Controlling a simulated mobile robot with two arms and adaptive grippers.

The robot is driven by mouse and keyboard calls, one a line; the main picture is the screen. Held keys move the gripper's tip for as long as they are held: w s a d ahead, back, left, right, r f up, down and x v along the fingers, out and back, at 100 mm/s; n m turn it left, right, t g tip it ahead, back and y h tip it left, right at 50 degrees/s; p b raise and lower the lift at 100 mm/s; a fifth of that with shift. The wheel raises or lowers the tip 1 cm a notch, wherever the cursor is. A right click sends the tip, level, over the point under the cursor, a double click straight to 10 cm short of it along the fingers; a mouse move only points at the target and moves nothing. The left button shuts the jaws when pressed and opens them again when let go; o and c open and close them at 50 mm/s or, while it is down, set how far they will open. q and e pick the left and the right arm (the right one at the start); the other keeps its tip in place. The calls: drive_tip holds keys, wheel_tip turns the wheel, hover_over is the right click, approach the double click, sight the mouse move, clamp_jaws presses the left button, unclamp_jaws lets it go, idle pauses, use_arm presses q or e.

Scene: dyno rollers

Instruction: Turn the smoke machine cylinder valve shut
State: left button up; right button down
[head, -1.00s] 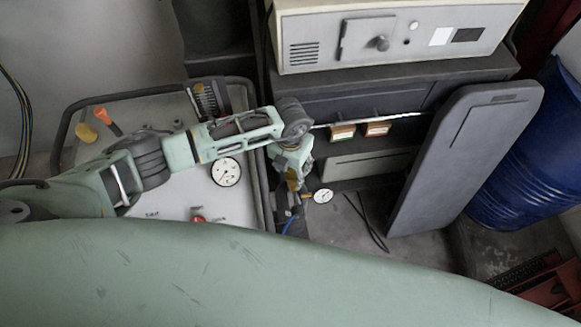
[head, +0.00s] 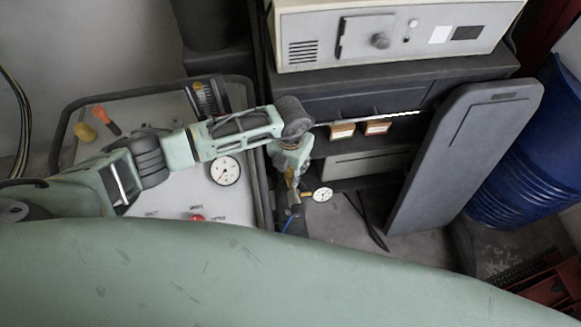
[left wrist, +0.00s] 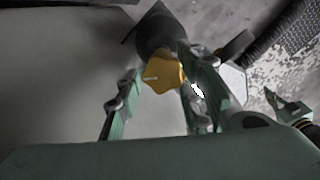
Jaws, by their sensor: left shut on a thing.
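The cylinder valve's yellow knob (left wrist: 163,76) is in the left wrist view, with a small pale mark on its face. My left gripper (left wrist: 160,84) has one finger on each side of the knob and is shut on it. In the head view my left gripper (head: 292,182) points down beside the dark shelving. There the knob is mostly hidden by the gripper. A small white gauge (head: 322,194) stands just right of the gripper. My right gripper is in neither view.
A control panel (head: 175,180) with a gauge, a red knob and an orange-handled screwdriver lies left of the gripper. Dark shelving (head: 345,95) carries a beige machine (head: 400,35). A grey panel (head: 455,150) leans to the right, before a blue barrel (head: 530,150).

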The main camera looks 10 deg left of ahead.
use_arm(q)
drive_tip(key=shift+w+a+f+m+b, duration=0.1)
drive_tip(key=shift+m+b, duration=0.5)
drive_tip(key=shift+w+a+f+m+b, duration=0.1)
drive_tip(key=shift+m+b, duration=0.45)
drive_tip(key=shift+m, duration=0.05)
drive_tip(key=m+b, duration=0.7)
drive_tip(key=shift+d+r, duration=0.1)
drive_tip(key=shift+w+r+m+b, duration=0.1)
drive_tip(key=shift+m+b, duration=0.25)
drive_tip(key=shift+m, duration=0.15)
drive_tip(key=shift+r, duration=0.1)
drive_tip(key=o, duration=0.9)
drive_tip(key=shift+o, duration=0.8)
drive_tip(key=shift+d, duration=0.1)
